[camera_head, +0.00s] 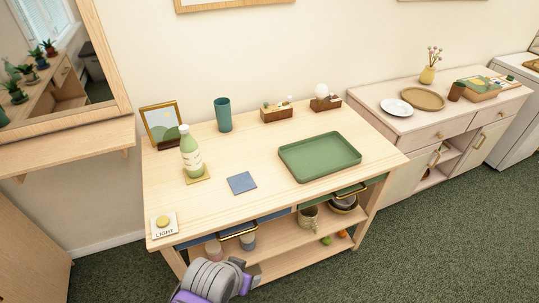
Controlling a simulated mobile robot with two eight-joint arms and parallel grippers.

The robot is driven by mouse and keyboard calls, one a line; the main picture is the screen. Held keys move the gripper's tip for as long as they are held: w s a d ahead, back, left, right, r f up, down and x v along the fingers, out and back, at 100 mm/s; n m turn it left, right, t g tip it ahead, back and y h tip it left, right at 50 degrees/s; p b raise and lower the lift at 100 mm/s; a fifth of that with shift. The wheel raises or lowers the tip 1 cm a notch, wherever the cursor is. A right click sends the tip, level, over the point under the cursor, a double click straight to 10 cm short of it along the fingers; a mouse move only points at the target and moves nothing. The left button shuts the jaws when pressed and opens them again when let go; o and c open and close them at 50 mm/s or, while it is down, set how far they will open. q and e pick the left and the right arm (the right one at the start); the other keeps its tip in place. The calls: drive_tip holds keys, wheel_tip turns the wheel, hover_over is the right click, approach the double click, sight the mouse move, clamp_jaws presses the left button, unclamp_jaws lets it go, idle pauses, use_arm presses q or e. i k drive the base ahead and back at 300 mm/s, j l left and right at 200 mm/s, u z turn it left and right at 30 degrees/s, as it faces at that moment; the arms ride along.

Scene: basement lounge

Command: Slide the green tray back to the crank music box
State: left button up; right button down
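The green tray (318,172) lies flat and empty on the right half of the light wooden table (215,220). Two small brown wooden boxes stand behind it near the wall. One box (277,116) has small light pieces on top, and the other box (326,105) carries a white round piece. I cannot tell for sure which is the crank music box. Bare tabletop separates the tray from both boxes. A grey and purple part of my arm shows at the bottom edge; neither gripper's fingers can be seen.
A side cabinet (385,117) with dishes adjoins on the right.

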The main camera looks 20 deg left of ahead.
sight(311, 159)
drive_tip(key=u, duration=0.3)
drive_tip(key=i+l+u, duration=0.1)
drive_tip(key=i+u, duration=0.4)
drive_tip(key=i+l+u, duration=0.3)
drive_tip(key=u, duration=0.2)
drive_tip(key=i, duration=0.1)
